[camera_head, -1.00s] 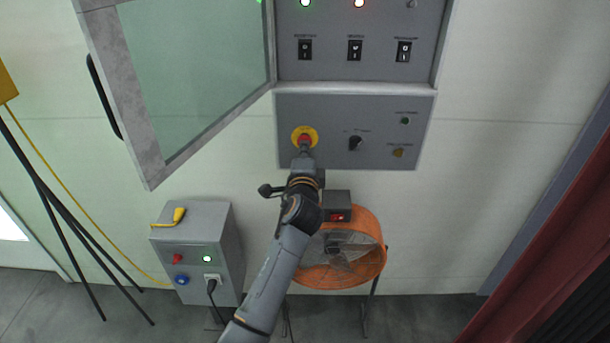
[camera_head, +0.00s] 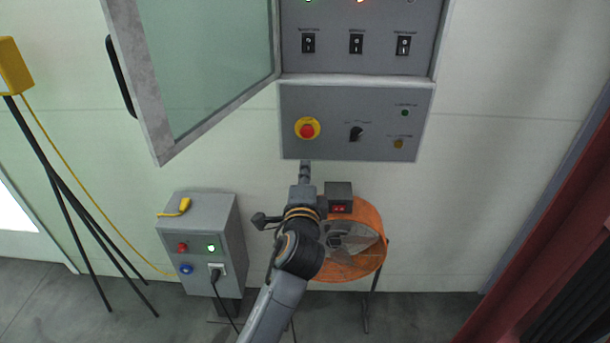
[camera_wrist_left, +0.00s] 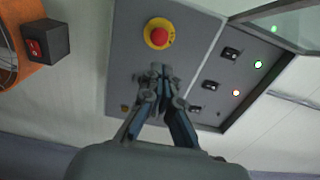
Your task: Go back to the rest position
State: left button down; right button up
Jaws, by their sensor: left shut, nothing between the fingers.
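My left gripper (camera_head: 305,166) is shut and empty, just below the lower edge of the grey control panel (camera_head: 350,148). It also shows in the left wrist view (camera_wrist_left: 160,70), with its fingertips together. The red emergency stop button (camera_head: 307,131) on its yellow ring is fully visible above the fingertips, with a gap between them. The button shows in the left wrist view (camera_wrist_left: 159,36) beyond the fingertips. My right gripper is not in view.
An open cabinet door (camera_head: 140,90) with a green window hangs at the left of the panel. An orange fan (camera_head: 370,215) stands close behind my arm. A grey box (camera_head: 200,240) with buttons and a plug is at lower left. A yellow tripod unit (camera_head: 14,68) stands far left.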

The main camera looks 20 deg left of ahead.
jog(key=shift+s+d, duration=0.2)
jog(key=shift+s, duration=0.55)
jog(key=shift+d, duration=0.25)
